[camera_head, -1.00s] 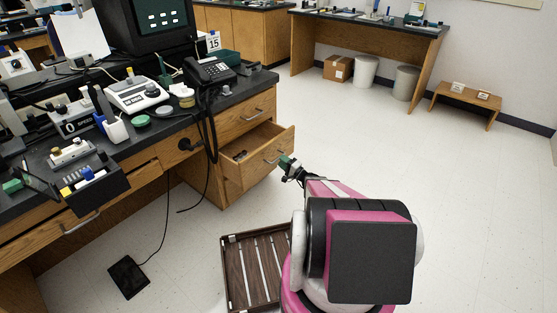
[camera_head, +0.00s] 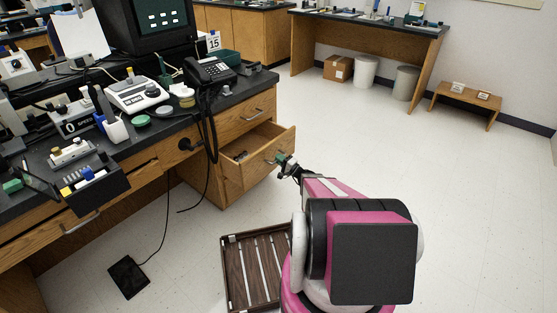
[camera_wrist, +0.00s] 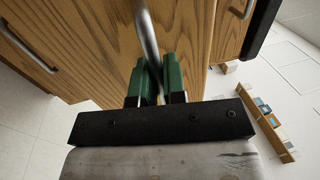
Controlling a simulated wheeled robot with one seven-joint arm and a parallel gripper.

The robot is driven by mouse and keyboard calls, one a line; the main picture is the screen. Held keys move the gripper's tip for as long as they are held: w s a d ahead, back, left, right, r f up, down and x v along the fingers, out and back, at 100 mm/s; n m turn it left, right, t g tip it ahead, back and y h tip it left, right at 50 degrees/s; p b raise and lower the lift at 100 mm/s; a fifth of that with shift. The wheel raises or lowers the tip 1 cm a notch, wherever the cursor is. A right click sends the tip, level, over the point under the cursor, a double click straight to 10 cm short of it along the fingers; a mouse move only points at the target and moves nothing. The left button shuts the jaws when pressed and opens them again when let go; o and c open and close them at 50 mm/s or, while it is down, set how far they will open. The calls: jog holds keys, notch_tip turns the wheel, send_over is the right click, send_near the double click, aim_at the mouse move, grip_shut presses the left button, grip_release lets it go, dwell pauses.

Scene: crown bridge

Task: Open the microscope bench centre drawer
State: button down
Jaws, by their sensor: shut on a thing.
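The wooden drawer (camera_head: 257,160) in the right pedestal of the black-topped bench stands partly pulled out, with a few small dark items inside. It lies below a shut top drawer (camera_head: 240,118). My gripper (camera_head: 280,159) is at the front of the open drawer. In the wrist view, the green fingers of my gripper (camera_wrist: 157,72) are shut on the drawer's metal bar handle (camera_wrist: 147,33), one finger on each side. The handle is mostly hidden by the gripper in the head view.
A slatted brown tray (camera_head: 255,268) lies on the floor left of my base. A black pad (camera_head: 129,277) with a cable is farther left. A telephone (camera_head: 209,70) sits on the bench, its cord hanging near the drawers. The floor to the right is clear.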

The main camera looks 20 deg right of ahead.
jog(key=r+v, duration=0.2)
jog(key=v, duration=1)
jog(key=shift+s+d, duration=0.2)
jog(key=shift+r, duration=0.1)
jog(key=c, duration=1.2)
grip_release()
jog(key=shift+d, duration=0.1)
